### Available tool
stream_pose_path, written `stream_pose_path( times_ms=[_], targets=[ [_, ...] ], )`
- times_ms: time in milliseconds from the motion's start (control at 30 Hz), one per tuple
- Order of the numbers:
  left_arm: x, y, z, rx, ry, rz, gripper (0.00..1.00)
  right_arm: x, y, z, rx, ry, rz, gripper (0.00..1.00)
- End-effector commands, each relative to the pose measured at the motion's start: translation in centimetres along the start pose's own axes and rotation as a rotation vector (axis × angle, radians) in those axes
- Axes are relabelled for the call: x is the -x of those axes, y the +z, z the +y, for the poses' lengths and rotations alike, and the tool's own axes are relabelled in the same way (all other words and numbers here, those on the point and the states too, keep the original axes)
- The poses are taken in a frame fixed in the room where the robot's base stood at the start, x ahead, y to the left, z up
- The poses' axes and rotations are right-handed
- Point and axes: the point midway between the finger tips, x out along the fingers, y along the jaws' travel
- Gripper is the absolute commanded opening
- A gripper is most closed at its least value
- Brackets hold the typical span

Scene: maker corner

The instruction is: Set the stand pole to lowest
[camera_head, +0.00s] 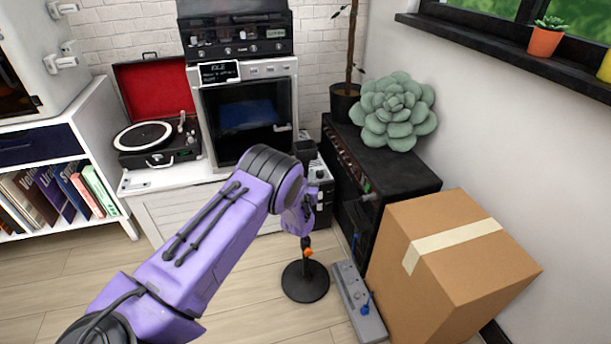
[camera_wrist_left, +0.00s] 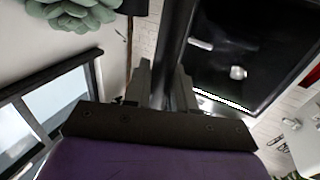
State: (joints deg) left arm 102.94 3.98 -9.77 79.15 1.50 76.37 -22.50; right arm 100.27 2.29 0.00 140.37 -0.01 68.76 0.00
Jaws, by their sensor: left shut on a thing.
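The stand has a round black base (camera_head: 305,283) on the wooden floor in the head view. A short lower part of its upright pole and an orange knob (camera_head: 308,252) show above the base. My left gripper (camera_head: 303,225) is above the knob, with my purple forearm and wrist hiding the upper pole. In the left wrist view, a dark bar, the stand pole (camera_wrist_left: 173,45), runs up between the two fingers of my left gripper (camera_wrist_left: 166,85), which is shut on it. My right gripper is in neither view.
A cardboard box (camera_head: 450,270) and a grey pedal-like device (camera_head: 357,300) stand right of the base. A black cabinet (camera_head: 425,177) with a green succulent-shaped cushion (camera_head: 394,111) is behind. A record player (camera_head: 150,140) sits at the back left. The floor left of the base is clear.

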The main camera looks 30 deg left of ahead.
Motion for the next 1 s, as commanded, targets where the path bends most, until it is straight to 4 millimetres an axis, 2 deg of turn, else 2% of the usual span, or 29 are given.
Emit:
stream_pose_path(
  times_ms=[33,433,467,500,833,1000],
  targets=[
    [0.2,0.7,0.0,-0.003,0.001,-0.008,0.00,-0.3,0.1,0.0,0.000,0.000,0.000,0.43],
    [0.3,0.9,0.0,-0.004,0.002,-0.012,0.00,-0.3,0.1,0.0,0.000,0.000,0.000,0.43],
    [0.3,1.0,0.0,-0.004,0.002,-0.012,0.35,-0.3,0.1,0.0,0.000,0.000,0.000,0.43],
    [0.3,1.0,0.0,-0.003,0.002,-0.012,0.44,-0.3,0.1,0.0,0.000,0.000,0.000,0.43],
    [0.5,0.5,0.1,-0.002,0.002,-0.005,0.44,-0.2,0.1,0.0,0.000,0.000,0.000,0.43],
    [3.8,0.5,0.2,-0.004,0.004,-0.007,0.44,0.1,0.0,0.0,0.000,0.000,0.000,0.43]
  ],
)
